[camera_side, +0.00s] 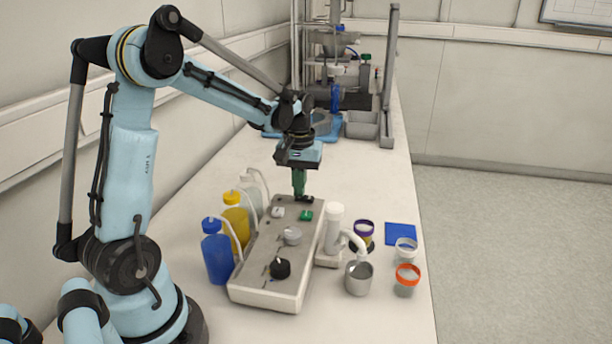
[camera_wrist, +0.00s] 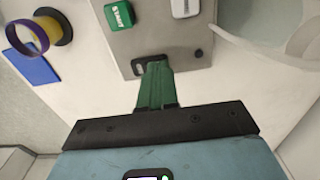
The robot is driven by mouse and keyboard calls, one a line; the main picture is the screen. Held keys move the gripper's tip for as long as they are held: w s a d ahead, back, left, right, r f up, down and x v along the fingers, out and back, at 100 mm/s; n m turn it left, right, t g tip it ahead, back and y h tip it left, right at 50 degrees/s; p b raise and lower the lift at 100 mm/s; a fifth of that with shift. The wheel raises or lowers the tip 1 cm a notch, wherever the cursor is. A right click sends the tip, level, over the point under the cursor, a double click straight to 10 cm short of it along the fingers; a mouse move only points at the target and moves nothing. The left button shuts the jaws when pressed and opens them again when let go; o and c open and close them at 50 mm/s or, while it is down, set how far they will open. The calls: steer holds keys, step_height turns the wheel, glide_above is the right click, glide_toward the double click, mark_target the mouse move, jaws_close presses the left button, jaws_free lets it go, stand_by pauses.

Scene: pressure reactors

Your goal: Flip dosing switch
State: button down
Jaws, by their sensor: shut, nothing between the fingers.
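The dosing unit is a grey box (camera_side: 258,272) on the bench with controls on its top. A small black switch (camera_wrist: 138,67) sits near the far edge of its panel, partly hidden by my fingertips; in the side view it is a dark patch (camera_side: 306,199). I cannot tell its position. My gripper (camera_side: 298,197) is shut and empty, pointing down at the far end of the box. In the wrist view its green fingers (camera_wrist: 157,67) are right beside the switch; contact cannot be told. A green START button (camera_wrist: 119,15) and a white button (camera_wrist: 185,8) lie close by.
A grey knob (camera_side: 292,235) and a black knob (camera_side: 280,268) are nearer on the box. Blue (camera_side: 217,256) and yellow (camera_side: 236,221) bottles stand left. A white dispenser (camera_side: 333,229), a metal cup (camera_side: 358,280) and small jars stand right.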

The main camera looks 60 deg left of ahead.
steer(key=shift+f, duration=0.15)
steer(key=shift+s+a+f, duration=0.1)
steer(key=shift+f, duration=0.05)
stand_by(0.4)
steer(key=shift+w+d+r, duration=0.25)
steer(key=shift+w+d, duration=0.35)
steer(key=shift+d, duration=0.05)
steer(key=shift+r, duration=0.1)
step_height(320, 180, up, 14)
steer(key=shift+s+a, duration=0.2)
stand_by(0.5)
